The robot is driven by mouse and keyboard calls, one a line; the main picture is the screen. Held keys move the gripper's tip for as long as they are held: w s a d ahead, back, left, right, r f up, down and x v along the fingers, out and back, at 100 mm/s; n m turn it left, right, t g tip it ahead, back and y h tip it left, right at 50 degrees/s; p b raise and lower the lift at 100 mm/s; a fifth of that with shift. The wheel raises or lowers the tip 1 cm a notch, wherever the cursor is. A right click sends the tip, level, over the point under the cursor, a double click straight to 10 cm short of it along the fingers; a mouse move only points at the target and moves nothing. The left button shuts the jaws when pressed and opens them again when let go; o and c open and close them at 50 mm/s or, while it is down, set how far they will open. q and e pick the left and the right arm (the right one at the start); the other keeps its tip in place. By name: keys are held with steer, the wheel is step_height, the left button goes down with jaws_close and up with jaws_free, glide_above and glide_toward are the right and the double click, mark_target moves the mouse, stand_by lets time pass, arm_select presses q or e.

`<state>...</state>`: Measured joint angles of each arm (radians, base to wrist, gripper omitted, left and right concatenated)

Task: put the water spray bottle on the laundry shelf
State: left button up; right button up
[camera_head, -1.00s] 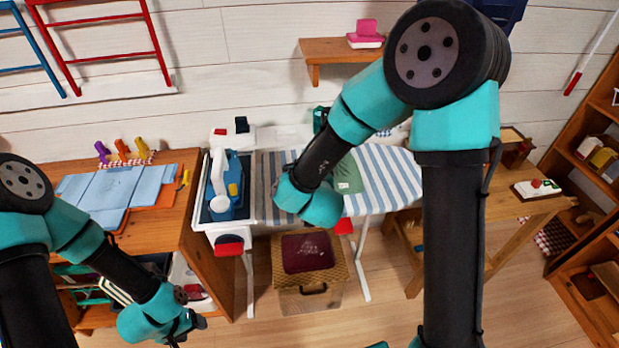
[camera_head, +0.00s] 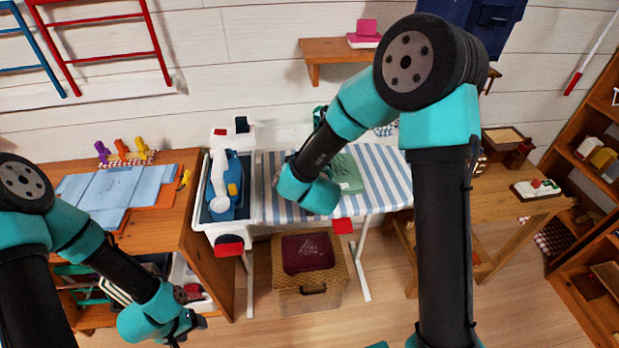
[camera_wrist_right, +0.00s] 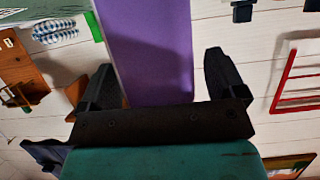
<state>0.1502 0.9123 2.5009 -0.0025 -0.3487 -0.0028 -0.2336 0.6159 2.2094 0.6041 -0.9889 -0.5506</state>
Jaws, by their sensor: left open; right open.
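I cannot pick out the water spray bottle with certainty. A green thing (camera_head: 318,114) stands at the back of the striped ironing board, mostly hidden by my right arm. A small wooden wall shelf (camera_head: 322,47) holds pink things; I cannot tell if it is the laundry shelf. My right gripper's fingers are hidden in the head view. In the right wrist view my right gripper (camera_wrist_right: 165,85) is open, with a flat purple surface (camera_wrist_right: 150,50) showing beyond and between its fingers; contact cannot be told. My left gripper (camera_head: 184,329) is open and empty, low at the left.
The striped ironing board (camera_head: 385,178) has a green folded cloth (camera_head: 347,172) on it. A blue and white thing (camera_head: 228,188) sits in the white tub (camera_head: 250,212). A wicker box (camera_head: 312,300) stands below. Side tables flank the board.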

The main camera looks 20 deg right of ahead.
steer(key=c, duration=1.2)
steer(key=shift+r, duration=0.1)
steer(key=shift+r, duration=1.8)
steer(key=s+a, duration=0.1)
steer(key=s, duration=0.4)
steer(key=s+a, duration=0.2)
steer(key=s, duration=0.3)
steer(key=s+a+r, duration=0.1)
steer(key=s+a, duration=0.1)
steer(key=s, duration=0.3)
steer(key=shift+s+r, duration=0.1)
